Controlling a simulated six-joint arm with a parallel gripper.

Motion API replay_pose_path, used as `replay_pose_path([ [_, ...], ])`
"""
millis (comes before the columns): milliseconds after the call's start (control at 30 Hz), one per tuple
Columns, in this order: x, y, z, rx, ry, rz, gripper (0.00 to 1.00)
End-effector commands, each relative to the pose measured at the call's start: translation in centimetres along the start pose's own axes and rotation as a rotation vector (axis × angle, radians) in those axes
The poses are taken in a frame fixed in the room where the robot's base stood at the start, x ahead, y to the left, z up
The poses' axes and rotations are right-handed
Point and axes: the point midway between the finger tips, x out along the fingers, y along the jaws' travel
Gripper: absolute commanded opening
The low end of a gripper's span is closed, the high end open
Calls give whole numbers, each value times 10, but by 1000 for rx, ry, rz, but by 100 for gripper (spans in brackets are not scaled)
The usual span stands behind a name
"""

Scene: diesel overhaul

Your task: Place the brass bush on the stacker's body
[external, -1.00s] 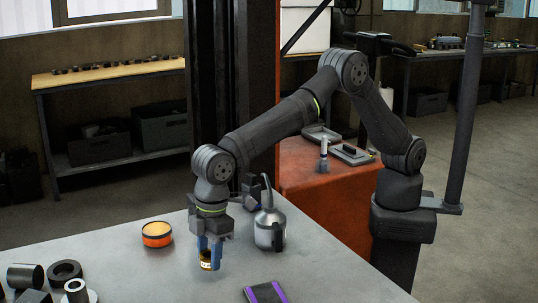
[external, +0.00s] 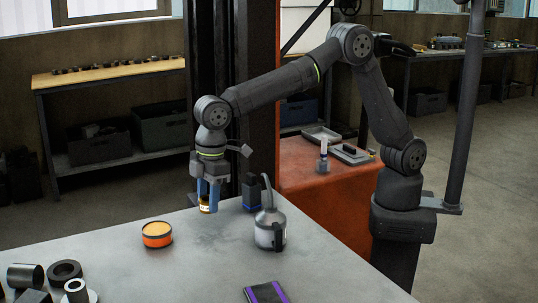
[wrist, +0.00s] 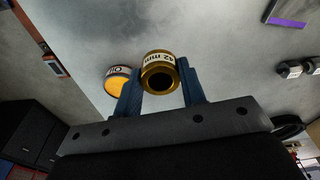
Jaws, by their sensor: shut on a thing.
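The brass bush (external: 204,205) is a short gold-coloured ring with a pale label. My gripper (external: 208,201) is shut on it and holds it in the air near the grey table's far edge. In the wrist view the bush (wrist: 160,70) sits between the two blue fingers, its open bore facing the camera and "42 mm" on its label. The stacker's body appears to be the orange-red block (external: 325,215) beside the black mast, right of my gripper and apart from the bush. Its top is partly covered by trays and a small bottle.
A metal oil can (external: 270,230) and a dark blue block (external: 250,193) stand between my gripper and the orange-red body. An orange tin (external: 157,234) is at left. Dark rings and cylinders (external: 65,271) lie at front left. A purple-edged dark item (external: 266,292) lies in front.

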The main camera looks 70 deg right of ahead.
Motion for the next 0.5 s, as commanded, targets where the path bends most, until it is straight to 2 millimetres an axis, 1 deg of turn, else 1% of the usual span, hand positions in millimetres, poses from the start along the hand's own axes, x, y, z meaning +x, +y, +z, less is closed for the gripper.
replay_pose_path([
  [33, -6, 14, 8, 27, 3, 4, 7],
  [67, -8, 23, 15, 44, 2, 6, 7],
  [167, -20, 58, 43, 122, 3, 16, 7],
  [200, -25, 74, 56, 157, 3, 20, 7],
  [267, -33, 96, 79, 212, 4, 27, 7],
  [300, -38, 109, 94, 248, 4, 31, 7],
  [367, -45, 128, 118, 303, 4, 38, 7],
  [400, -50, 139, 134, 340, 3, 42, 7],
  [467, -58, 155, 159, 395, 4, 49, 7],
  [500, -63, 164, 176, 432, 3, 53, 7],
])
